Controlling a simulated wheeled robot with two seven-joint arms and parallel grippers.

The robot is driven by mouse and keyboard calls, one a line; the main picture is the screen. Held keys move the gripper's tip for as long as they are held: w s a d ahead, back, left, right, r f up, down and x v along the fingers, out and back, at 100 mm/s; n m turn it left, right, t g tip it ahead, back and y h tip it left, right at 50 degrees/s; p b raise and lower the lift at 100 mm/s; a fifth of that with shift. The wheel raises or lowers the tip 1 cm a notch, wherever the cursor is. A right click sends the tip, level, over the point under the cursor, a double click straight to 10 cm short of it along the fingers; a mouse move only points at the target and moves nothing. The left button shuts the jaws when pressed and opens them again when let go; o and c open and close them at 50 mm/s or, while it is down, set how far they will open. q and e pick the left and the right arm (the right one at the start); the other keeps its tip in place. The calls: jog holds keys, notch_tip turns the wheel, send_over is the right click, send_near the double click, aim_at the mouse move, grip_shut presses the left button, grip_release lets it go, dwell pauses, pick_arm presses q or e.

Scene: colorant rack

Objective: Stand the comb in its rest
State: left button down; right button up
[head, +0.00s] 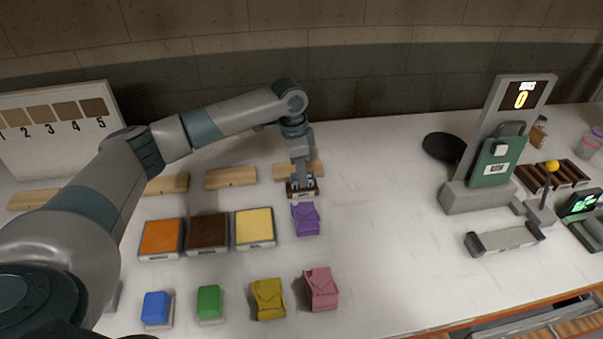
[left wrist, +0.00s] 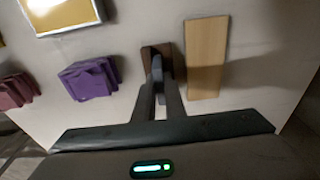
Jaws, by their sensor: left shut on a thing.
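My left gripper (head: 301,180) points down at the table, its fingers close together on a thin thing, taken to be the comb, mostly hidden between them. A small dark brown block (head: 303,193) with a pale marking is right at the fingertips. It also shows in the left wrist view (left wrist: 147,54), around and behind the fingertips (left wrist: 157,68). It looks like the rest, but I cannot tell for sure, nor whether the comb is seated in it. My right gripper is not in view.
A tan wooden block (head: 312,170) lies just behind the brown block. A purple folded piece (head: 306,219) lies just in front. Orange (head: 161,238), brown (head: 208,233) and yellow (head: 254,228) trays stand left. A green device (head: 493,163) stands right. The table's middle right is clear.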

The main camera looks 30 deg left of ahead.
pick_arm(q)
jog(key=c, duration=1.8)
grip_release()
jog(key=shift+r, duration=0.1)
jog(key=shift+r, duration=0.25)
jog(key=shift+s+a+r+b, duration=0.2)
jog(key=shift+r+b, duration=0.4)
jog(key=shift+r, duration=1.3)
jog(key=shift+s+a+r+b, duration=0.15)
jog(key=shift+r+b, duration=0.4)
jog(key=shift+r, duration=1.35)
jog(key=shift+s+a+r+b, duration=0.1)
jog(key=shift+a+r+b, duration=0.35)
jog(key=shift+r, duration=1.45)
jog(key=shift+d, duration=0.2)
